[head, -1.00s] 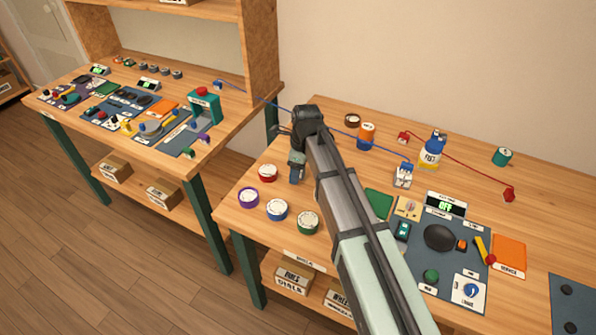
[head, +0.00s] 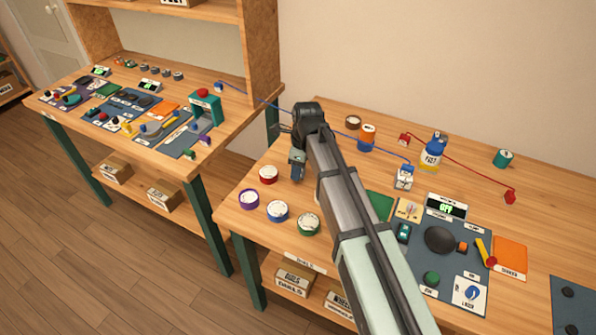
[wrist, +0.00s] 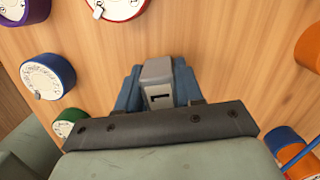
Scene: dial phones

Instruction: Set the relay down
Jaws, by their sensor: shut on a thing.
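My gripper (wrist: 158,92) points down over the right-hand table and is shut on a small grey block with a dark mark, which I take to be the relay (wrist: 158,72). Bluish finger parts sit on both sides of it in the wrist view. In the head view my gripper (head: 298,165) is just right of the red-rimmed dial (head: 268,174). The lower end of the relay is hard to make out there, so I cannot tell whether it touches the tabletop.
Purple (head: 249,199), blue (head: 277,211) and green (head: 308,223) dials stand at the table's front left. An orange-and-blue cylinder (head: 366,138) and a white blue-wired connector (head: 404,178) are behind and right. A dark panel (head: 452,215) with a readout lies right of my arm. Bare wood surrounds the gripper.

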